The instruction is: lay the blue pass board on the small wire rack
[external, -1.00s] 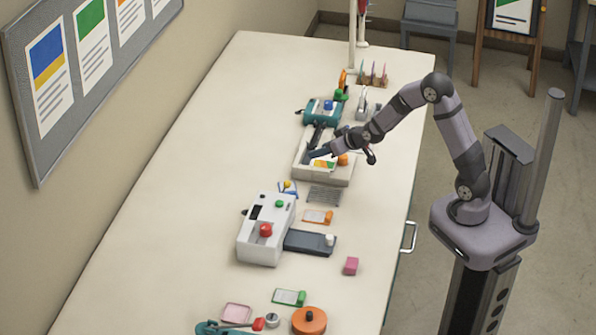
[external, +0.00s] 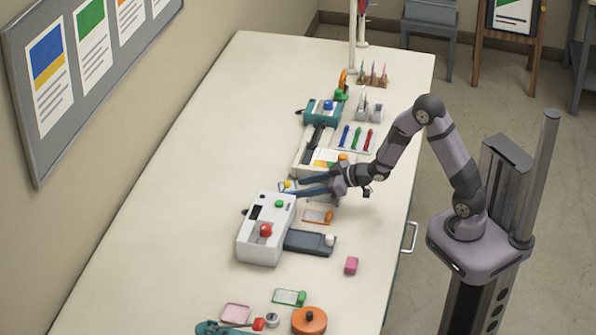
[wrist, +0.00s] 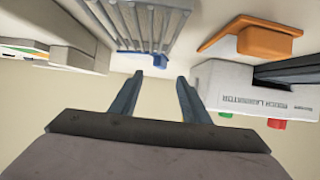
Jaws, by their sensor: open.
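The small wire rack (wrist: 150,25) has bare grey bars at the top of the wrist view. In the external view my arm mostly covers it. My gripper (external: 299,187) is open and reaches over the rack, with its fingertips close to the blue board. In the wrist view the fingers (wrist: 160,77) have nothing between them.
The white pouch laminator (external: 266,228) stands close in front of my gripper. An orange board (external: 318,216) lies near the rack. A pale machine (external: 310,160) with coloured sheets is behind. The table's left half is clear.

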